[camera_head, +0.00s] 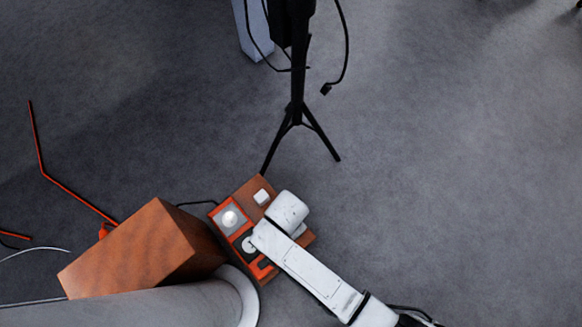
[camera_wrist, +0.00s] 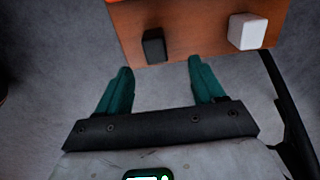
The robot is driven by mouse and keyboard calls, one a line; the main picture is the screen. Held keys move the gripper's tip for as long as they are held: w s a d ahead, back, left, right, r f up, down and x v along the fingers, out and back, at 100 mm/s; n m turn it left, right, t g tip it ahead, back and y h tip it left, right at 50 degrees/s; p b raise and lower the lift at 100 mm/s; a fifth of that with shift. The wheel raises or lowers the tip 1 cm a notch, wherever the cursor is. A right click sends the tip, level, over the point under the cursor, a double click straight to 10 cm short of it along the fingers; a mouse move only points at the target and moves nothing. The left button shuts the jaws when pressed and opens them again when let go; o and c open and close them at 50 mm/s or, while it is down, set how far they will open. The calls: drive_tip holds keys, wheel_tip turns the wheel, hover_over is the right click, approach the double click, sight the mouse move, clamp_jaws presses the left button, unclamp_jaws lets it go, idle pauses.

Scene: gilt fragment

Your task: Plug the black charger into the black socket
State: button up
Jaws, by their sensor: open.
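A small black block, which looks like the black charger (camera_wrist: 154,46), stands near the edge of a brown wooden board (camera_wrist: 195,42) in the wrist view. My gripper (camera_wrist: 160,66) has two teal fingers spread apart. They are empty, with the black block just beyond and between the tips. In the head view my white arm covers my gripper and the black block. Orange-framed units (camera_head: 264,269) lie in a row on the board; dark parts show among them, but I cannot tell which is the black socket.
A white block (camera_wrist: 247,31) stands on the board right of the black one. A lit white unit (camera_head: 229,217) sits in an orange frame. A large wooden box (camera_head: 148,250) is left of the board. A black tripod stand (camera_head: 298,115) is behind it. Grey floor is clear at right.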

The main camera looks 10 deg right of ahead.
drive_tip(key=shift+f+b, duration=1.55)
drive_tip(key=shift+f, duration=1.25)
drive_tip(key=f+b, duration=0.2)
drive_tip(key=f, duration=0.1)
drive_tip(key=f+b, duration=0.2)
drive_tip(key=shift+s+d+f, duration=0.15)
drive_tip(key=shift+s+d, duration=0.1)
drive_tip(key=shift+d, duration=0.15)
drive_tip(key=shift+c, duration=0.3)
drive_tip(key=c, duration=0.9)
